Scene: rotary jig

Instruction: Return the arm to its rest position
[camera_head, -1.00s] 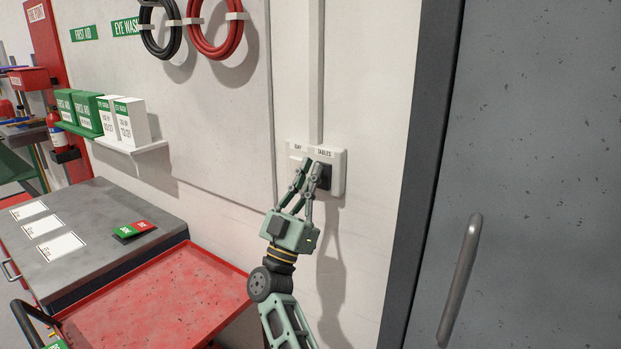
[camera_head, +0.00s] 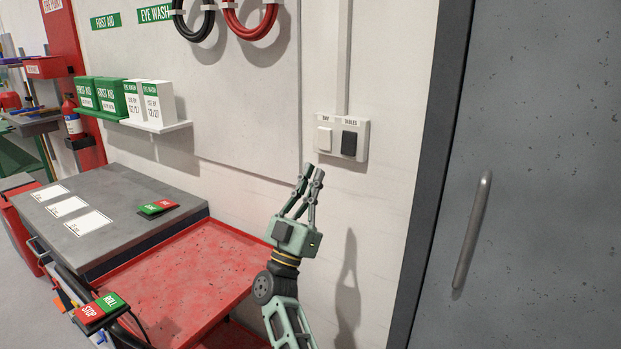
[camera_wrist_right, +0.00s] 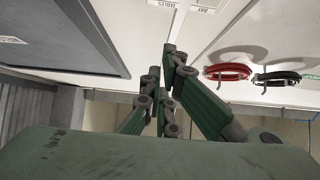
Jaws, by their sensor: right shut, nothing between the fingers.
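My right gripper (camera_head: 312,172) is shut and empty in the head view. It is in front of the wall, below and left of the wall switch plate (camera_head: 342,138), and apart from it. The plate has a white rocker (camera_head: 325,139) under the label DAY or BAY and a dark rocker (camera_head: 349,143) under TABLES. In the right wrist view my right gripper (camera_wrist_right: 168,62) shows its fingertips close together with nothing between them. My left gripper is not in view.
A red cart (camera_head: 190,270) stands below left of my right arm. A grey bench top (camera_head: 115,200) with a green and red button box (camera_head: 157,208) is further left. A grey door (camera_head: 540,180) with a handle (camera_head: 472,230) is on the right. A white shelf (camera_head: 160,126) holds boxes.

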